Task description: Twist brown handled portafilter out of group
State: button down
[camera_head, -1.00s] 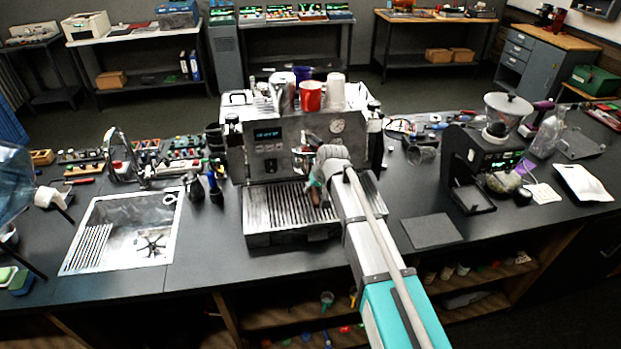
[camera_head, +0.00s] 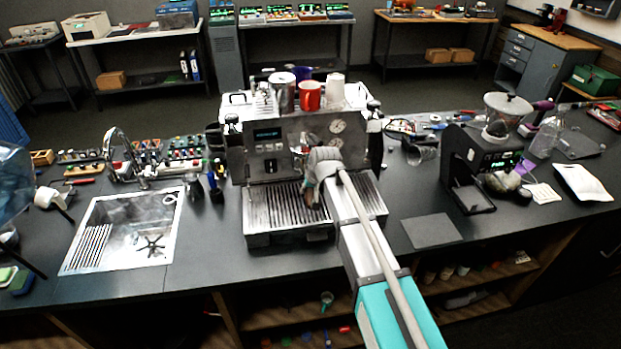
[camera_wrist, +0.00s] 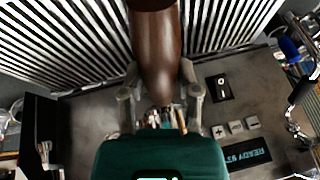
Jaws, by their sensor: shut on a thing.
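The espresso machine (camera_head: 265,150) stands at the middle of the counter with its slatted drip tray (camera_head: 272,212) in front. My gripper (camera_head: 312,188) is low over the tray, in front of the machine. In the wrist view, my gripper (camera_wrist: 160,92) has a finger on each side of the brown portafilter handle (camera_wrist: 156,45) and is shut on it. The handle also shows in the head view (camera_head: 309,198), as a small brown piece below the gripper. The portafilter's metal head and the group are hidden, so I cannot tell whether they are joined.
A red cup (camera_head: 309,96) and other cups stand on top of the machine. A sink (camera_head: 125,235) is at left. A grinder (camera_head: 480,165) is at right, with a dark flat mat (camera_head: 431,231) on the counter between it and the machine.

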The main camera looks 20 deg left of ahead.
jog(key=shift+s+a, duration=0.15)
jog(key=shift+s, duration=0.05)
jog(key=shift+s+a+m, duration=0.1)
jog(key=shift+a+m, duration=0.45)
jog(key=shift+m, duration=0.15)
jog(key=shift+a, duration=0.15)
jog(key=shift+a+m+t+h, duration=0.4)
jog(key=shift+a+m, duration=0.1)
jog(key=shift+m, duration=0.2)
jog(key=shift+s+a+m+h, duration=0.1)
jog(key=shift+a+m+h, duration=0.2)
jog(key=shift+a+m, duration=0.35)
dwell(0.4)
jog(key=shift+a+m+t, duration=0.3)
jog(key=shift+a+m, duration=0.25)
jog(key=shift+m, duration=0.2)
